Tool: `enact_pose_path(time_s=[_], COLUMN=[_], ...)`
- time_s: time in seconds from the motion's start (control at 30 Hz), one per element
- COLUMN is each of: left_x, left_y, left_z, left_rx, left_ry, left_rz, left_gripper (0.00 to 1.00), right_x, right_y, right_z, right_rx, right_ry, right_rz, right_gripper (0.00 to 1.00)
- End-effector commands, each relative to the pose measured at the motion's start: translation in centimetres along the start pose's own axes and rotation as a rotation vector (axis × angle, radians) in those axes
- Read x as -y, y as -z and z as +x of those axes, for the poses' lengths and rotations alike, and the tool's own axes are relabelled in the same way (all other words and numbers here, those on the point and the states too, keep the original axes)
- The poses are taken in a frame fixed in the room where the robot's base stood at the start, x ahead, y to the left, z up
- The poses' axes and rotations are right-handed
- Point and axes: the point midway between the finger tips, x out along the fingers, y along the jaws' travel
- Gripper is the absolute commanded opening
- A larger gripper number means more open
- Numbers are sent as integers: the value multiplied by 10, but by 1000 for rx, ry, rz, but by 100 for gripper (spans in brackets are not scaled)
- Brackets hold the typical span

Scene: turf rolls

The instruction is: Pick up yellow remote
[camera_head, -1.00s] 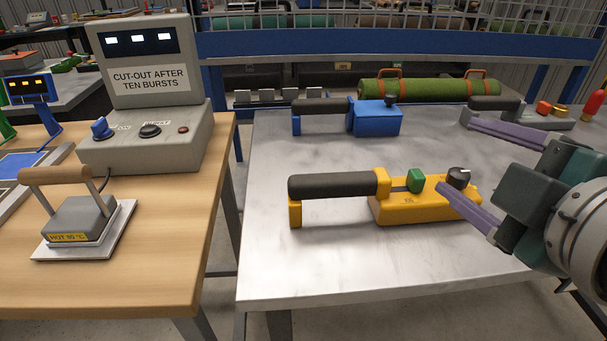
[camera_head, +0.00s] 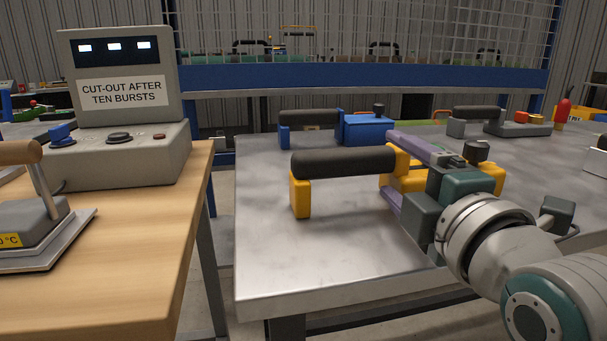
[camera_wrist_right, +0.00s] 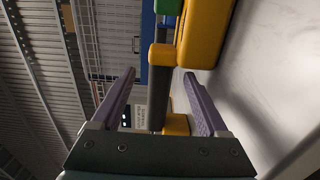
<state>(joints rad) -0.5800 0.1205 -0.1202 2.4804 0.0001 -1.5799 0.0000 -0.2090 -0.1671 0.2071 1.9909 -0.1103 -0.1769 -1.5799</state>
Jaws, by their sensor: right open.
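The yellow remote (camera_head: 343,162) lies on the grey metal table, with its black bar handle to the left and its yellow body to the right. My right gripper (camera_head: 388,168) is open at the remote's body end, one purple finger above the other, and hides much of the body. In the right wrist view, the remote's yellow body (camera_wrist_right: 204,35) and dark handle show ahead of and between the spread fingers (camera_wrist_right: 160,76). I cannot tell whether a finger touches it. My left gripper is out of view.
A blue remote (camera_head: 365,128) and a grey one (camera_head: 518,128) lie farther back on the table (camera_head: 290,270). On the wooden bench at left stand a console (camera_head: 120,155) and a hot iron (camera_head: 35,225). The table's front left is clear.

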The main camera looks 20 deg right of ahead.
Motion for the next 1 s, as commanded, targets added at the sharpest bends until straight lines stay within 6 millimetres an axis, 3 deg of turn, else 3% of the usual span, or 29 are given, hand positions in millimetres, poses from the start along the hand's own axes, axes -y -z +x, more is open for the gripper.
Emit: enact_pose_path(time_s=[0.3, 0.63, 1.0], left_x=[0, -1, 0], left_y=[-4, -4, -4], left_z=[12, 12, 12], left_rx=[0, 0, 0], left_ry=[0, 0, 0], left_rz=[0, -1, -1], left_gripper=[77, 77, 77], right_x=[2, 1, 2], right_y=[-2, -2, -2], right_z=[43, 50, 49], right_rx=[1, 0, 0], right_ry=[0, 1, 2], right_rz=[1, 1, 1], right_gripper=[78, 78, 36])
